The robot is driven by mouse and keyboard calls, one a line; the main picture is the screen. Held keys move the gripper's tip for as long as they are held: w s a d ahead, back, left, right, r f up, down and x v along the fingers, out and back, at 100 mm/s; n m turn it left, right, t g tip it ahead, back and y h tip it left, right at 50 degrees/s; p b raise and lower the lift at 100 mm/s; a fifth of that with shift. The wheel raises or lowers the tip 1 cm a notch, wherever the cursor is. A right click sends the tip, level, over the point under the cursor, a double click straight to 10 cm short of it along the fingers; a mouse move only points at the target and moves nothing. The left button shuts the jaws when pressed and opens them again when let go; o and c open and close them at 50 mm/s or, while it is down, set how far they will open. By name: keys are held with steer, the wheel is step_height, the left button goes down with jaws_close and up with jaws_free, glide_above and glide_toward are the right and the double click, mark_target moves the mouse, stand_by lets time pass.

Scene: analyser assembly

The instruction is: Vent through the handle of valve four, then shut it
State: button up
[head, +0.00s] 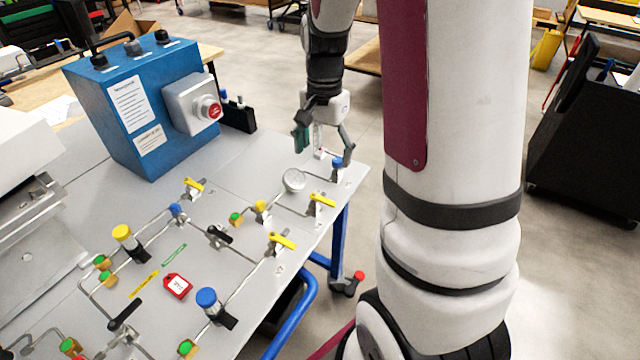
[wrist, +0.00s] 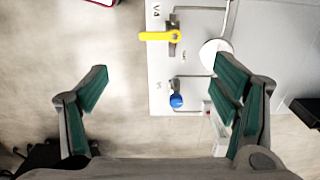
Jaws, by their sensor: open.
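The handle of valve four (wrist: 160,36) is a yellow lever beside a "V4" label in the wrist view. It points left there, across the panel's edge. In the head view this appears to be the yellow lever (head: 322,200) near the panel's right edge. My gripper (head: 323,145) is open and empty, pointing down above the panel's far right corner, beyond that lever. In the wrist view its green-padded fingers (wrist: 163,95) are wide apart, with the lever farther up the picture and not between them.
A blue knob (wrist: 176,100) lies between my fingers in the wrist view; it also shows in the head view (head: 337,163). A round gauge (head: 293,180) is close by. Other yellow levers, pipes and a blue box (head: 140,105) stand on the panel.

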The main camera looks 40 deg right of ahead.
mark_target(323, 199)
step_height(323, 199, down, 13)
stand_by(0.4)
steer(key=shift+c, duration=0.2)
steer(key=c, duration=1.1)
